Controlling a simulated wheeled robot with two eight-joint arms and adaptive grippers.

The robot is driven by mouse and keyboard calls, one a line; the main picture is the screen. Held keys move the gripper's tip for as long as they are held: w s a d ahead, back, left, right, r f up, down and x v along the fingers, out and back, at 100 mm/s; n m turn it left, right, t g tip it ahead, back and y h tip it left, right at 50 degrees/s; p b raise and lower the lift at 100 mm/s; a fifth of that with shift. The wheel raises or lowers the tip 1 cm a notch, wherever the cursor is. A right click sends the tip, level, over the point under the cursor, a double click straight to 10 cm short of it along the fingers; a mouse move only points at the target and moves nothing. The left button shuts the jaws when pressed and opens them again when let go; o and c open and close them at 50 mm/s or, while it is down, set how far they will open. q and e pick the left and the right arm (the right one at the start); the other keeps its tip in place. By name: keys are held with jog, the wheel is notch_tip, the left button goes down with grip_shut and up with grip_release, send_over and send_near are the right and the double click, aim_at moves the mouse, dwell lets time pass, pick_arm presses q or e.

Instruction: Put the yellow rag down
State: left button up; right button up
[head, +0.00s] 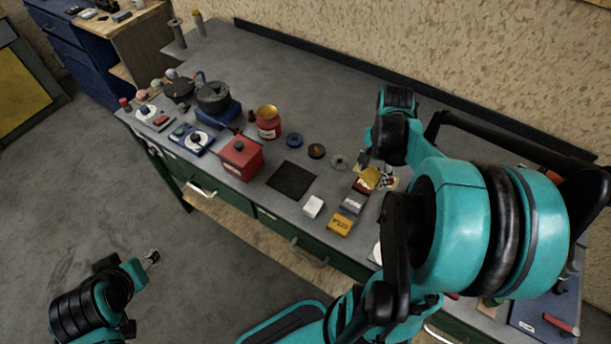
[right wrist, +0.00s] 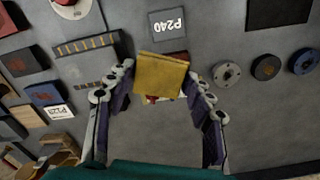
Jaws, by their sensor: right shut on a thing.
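The yellow rag (head: 371,177) is a small folded cloth over the right part of the bench (head: 300,85). My right gripper (head: 367,164) is shut on it. In the right wrist view the rag (right wrist: 161,76) sits between the two fingers of the gripper (right wrist: 158,82). It partly covers a red and white item beneath; whether it touches that item I cannot tell. My left gripper (head: 152,258) is low at the left, over the floor and away from the bench; its fingers are too small to read.
A black mat (head: 291,179), a white box (head: 313,206), an orange box (head: 341,224) and a grey box (head: 353,203) lie near the rag. A red box (head: 240,158), a red can (head: 268,124) and a pot (head: 213,97) stand further left. The bench's back middle is clear.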

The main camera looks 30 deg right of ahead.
jog(key=shift+w+a+f, duration=0.15)
jog(key=shift+a, duration=0.05)
jog(key=b, duration=0.4)
send_over(328, 188)
notch_tip(328, 188, down, 7)
jog(key=shift+w+d+r, duration=0.1)
jog(key=shift+f+b, duration=0.85)
jog(key=shift+f, duration=1.1)
jog(key=shift+f, duration=0.1)
jog(key=o, duration=1.3)
